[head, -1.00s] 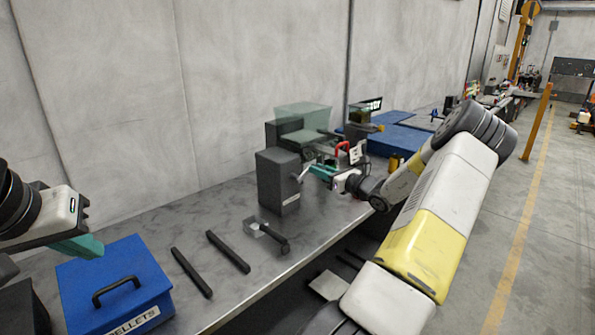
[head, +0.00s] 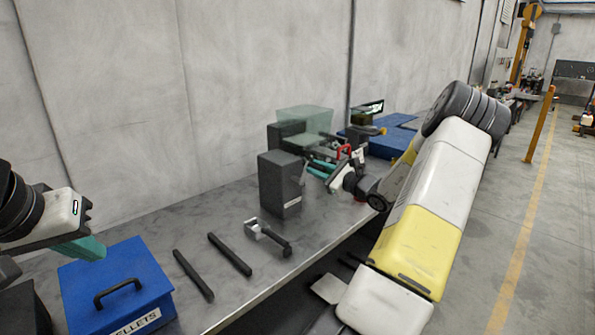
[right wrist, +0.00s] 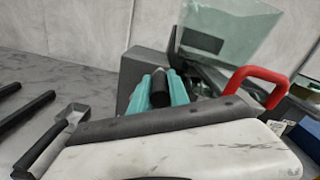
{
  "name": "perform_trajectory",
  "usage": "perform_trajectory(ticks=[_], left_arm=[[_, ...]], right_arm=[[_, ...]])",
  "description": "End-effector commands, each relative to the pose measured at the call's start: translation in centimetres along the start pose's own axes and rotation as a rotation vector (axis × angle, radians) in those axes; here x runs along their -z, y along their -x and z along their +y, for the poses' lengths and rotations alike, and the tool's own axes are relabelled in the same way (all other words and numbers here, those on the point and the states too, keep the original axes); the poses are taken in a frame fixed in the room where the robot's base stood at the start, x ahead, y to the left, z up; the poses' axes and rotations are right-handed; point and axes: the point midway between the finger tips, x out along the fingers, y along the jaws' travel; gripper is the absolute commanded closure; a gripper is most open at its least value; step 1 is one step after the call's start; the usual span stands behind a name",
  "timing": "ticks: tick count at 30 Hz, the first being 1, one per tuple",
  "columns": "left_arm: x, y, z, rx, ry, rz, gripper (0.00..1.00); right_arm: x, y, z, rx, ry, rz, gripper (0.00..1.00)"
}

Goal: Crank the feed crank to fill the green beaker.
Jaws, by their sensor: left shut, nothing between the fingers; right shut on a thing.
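My right gripper (head: 322,168) is at the dark machine on the bench. In the right wrist view its teal fingers (right wrist: 160,92) are shut around a black cylindrical grip (right wrist: 159,88), which looks like the feed crank's handle. The crank's arm is mostly hidden. A translucent green hopper (head: 305,121) sits on top of the machine; it also shows in the right wrist view (right wrist: 228,30). My left gripper (head: 88,248) is shut and empty above the blue box at the left. I cannot make out the green beaker; machine and right arm may hide it.
A dark grey block (head: 280,184) stands left of my right gripper. A red handle (right wrist: 258,78) is close to its right. A blue pellet box (head: 115,290), two black bars (head: 229,254) and a scoop (head: 268,236) lie on the bench. The blue tray (head: 390,140) is behind.

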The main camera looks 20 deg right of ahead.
Motion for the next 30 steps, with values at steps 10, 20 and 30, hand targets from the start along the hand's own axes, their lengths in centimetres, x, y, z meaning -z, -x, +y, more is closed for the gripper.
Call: perform_trajectory(ticks=[10, 20, 30], left_arm=[[0.0, 0.0, 0.0, 0.000, 0.000, 0.000, 1.00], [0.0, 0.0, 0.0, 0.000, 0.000, 0.000, 1.00], [0.0, 0.0, 0.0, 0.000, 0.000, 0.000, 1.00]], right_arm=[[-1.4, 0.0, 1.7, -0.005, 0.324, 0.001, 1.00], [-2.2, 0.0, 3.2, -0.005, 0.616, 0.001, 1.00], [-2.4, 0.1, 4.3, -0.004, 0.812, 0.002, 1.00]])
